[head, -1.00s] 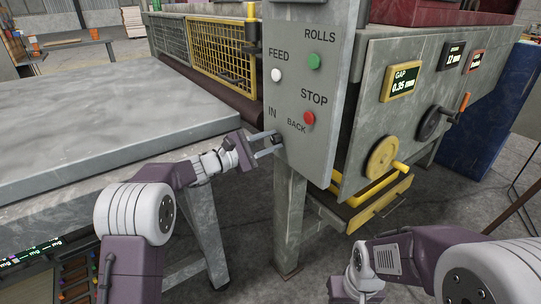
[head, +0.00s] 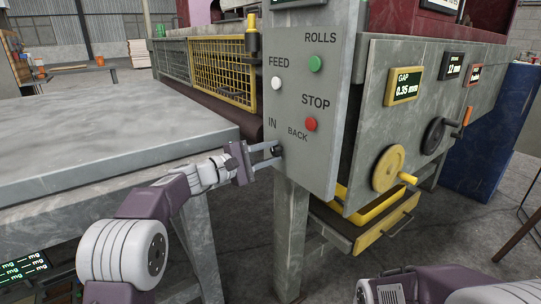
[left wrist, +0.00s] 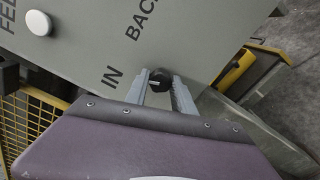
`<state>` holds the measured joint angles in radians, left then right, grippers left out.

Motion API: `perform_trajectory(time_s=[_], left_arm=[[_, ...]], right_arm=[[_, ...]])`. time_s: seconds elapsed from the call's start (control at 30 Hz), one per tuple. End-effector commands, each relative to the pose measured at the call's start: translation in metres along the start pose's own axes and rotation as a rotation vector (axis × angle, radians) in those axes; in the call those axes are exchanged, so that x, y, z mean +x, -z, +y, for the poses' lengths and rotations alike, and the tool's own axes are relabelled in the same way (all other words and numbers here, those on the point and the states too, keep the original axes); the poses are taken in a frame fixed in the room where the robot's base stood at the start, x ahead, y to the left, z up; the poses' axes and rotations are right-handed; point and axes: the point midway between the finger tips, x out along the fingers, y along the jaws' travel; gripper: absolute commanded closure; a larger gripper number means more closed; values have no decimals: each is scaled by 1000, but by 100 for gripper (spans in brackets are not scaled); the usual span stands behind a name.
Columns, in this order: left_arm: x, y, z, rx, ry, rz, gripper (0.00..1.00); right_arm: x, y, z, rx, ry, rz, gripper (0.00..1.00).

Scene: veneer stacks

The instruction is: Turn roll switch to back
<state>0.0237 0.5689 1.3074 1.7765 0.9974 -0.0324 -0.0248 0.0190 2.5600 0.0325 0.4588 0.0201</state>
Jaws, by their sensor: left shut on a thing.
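The roll switch is a small black knob (head: 277,151) low on the grey control panel (head: 325,165), beside the words IN and BACK. My left gripper (head: 271,154) reaches it from the left, its fingers on either side of the knob and shut on it. In the left wrist view the knob (left wrist: 158,82) shows between the fingertips, below the lettering. A small pale mark shows on the knob; which word it points to I cannot tell. My right gripper is out of view; only part of my right arm shows at the bottom right.
A white button (head: 278,83), a green button (head: 316,64) and a red STOP button (head: 311,124) sit above the switch. A yellow handwheel (head: 388,168) is to the right. A grey table (head: 100,135) lies left, close to my left arm.

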Motion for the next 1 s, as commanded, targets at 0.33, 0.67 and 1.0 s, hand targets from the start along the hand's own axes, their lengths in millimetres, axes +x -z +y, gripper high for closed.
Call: perform_trajectory(time_s=[0.33, 0.67, 1.0], left_arm=[[0, 0, -2, 1, 4, 0, 48], [-2, 0, 0, 0, 1, 1, 48], [-70, 0, 2, -1, 0, 3, 48]], right_arm=[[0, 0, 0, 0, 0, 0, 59], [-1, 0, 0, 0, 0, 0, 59], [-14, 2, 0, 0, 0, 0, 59]])
